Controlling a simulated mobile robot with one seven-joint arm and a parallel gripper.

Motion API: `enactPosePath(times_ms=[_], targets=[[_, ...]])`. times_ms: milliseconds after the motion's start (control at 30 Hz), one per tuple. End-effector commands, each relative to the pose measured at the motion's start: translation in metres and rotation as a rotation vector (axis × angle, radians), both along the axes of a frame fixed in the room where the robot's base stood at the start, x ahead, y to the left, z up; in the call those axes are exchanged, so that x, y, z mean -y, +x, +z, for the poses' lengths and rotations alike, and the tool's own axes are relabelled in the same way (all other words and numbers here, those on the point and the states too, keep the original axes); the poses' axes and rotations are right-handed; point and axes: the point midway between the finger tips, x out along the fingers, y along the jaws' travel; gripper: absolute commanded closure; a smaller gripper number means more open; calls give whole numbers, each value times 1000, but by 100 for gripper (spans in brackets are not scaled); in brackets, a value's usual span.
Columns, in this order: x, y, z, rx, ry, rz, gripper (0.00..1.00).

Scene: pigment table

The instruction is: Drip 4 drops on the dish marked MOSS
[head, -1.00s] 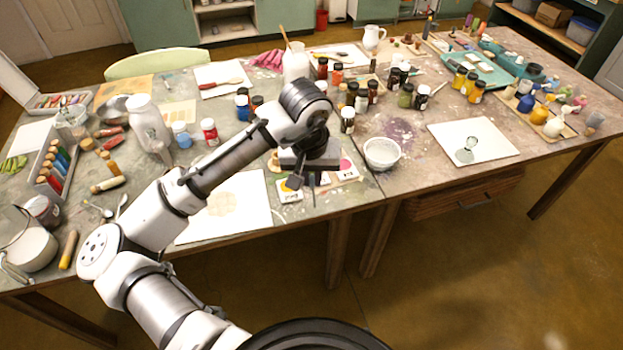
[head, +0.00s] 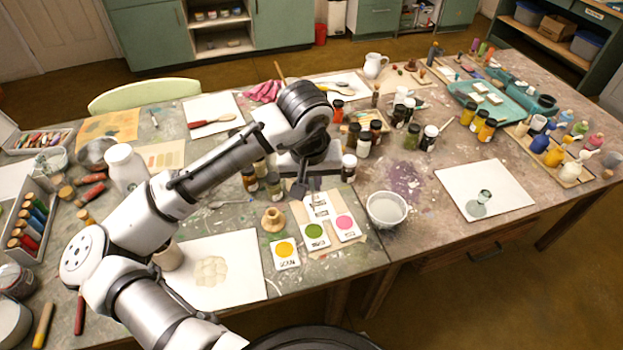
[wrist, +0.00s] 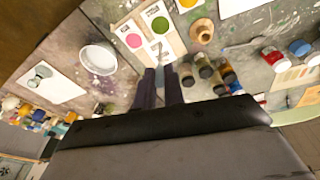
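Three white cards with round colour patches lie at the table's front: a yellow one (head: 286,252), a green one (head: 315,236) and a pink one (head: 345,226). Their lettering is too small to read, so I cannot tell which says MOSS. The green patch also shows in the wrist view (wrist: 160,25). My gripper (head: 306,190) hangs above the table just behind the cards, pointing down. A small tan wooden pot (head: 273,219) stands left of the cards. I make out no dropper.
A white bowl (head: 386,209) stands right of the cards. Several dark bottles (head: 262,183) stand close to my gripper. A white sheet (head: 215,270) lies to the left, and a white board (head: 484,190) with a small glass (head: 483,197) lies to the right.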

Motion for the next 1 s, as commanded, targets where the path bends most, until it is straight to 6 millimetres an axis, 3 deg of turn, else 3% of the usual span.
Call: enactPosePath(times_ms=[500,1000], targets=[[0,0,-43,0,1,-1,92],[0,0,-46,-1,1,-1,90]])
